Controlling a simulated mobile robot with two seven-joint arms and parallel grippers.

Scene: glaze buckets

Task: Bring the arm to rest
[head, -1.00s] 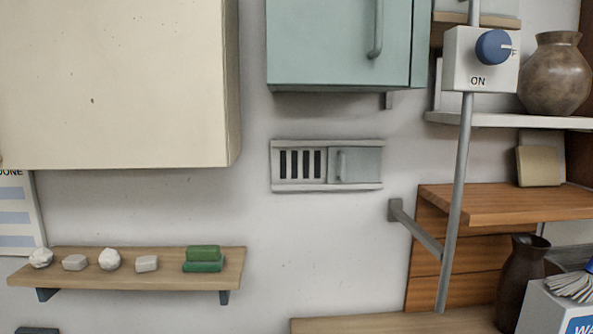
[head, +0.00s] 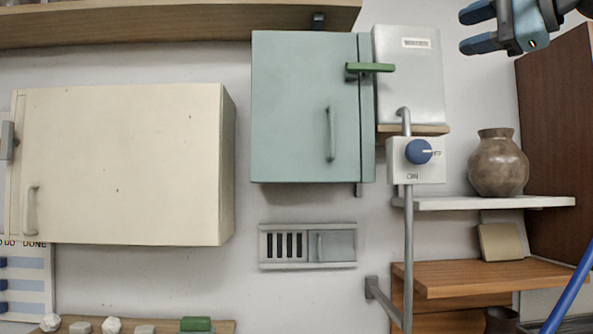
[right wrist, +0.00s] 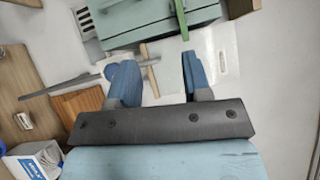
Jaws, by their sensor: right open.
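My right gripper (head: 478,28) is at the top right of the head view, its two blue fingers apart with nothing between them. In the right wrist view my right gripper (right wrist: 158,80) is also open and empty. It is in free air, to the right of the green-grey cabinet (head: 291,110) and above the brown vase (head: 497,165). My left gripper does not show.
A switch box with a blue knob (head: 418,152) sits on a grey pipe (head: 408,255). A cream cabinet (head: 120,165) hangs at the left. A white shelf (head: 480,203) and a wooden shelf (head: 480,278) are at the right. A green handle (head: 370,68) juts from the green-grey cabinet.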

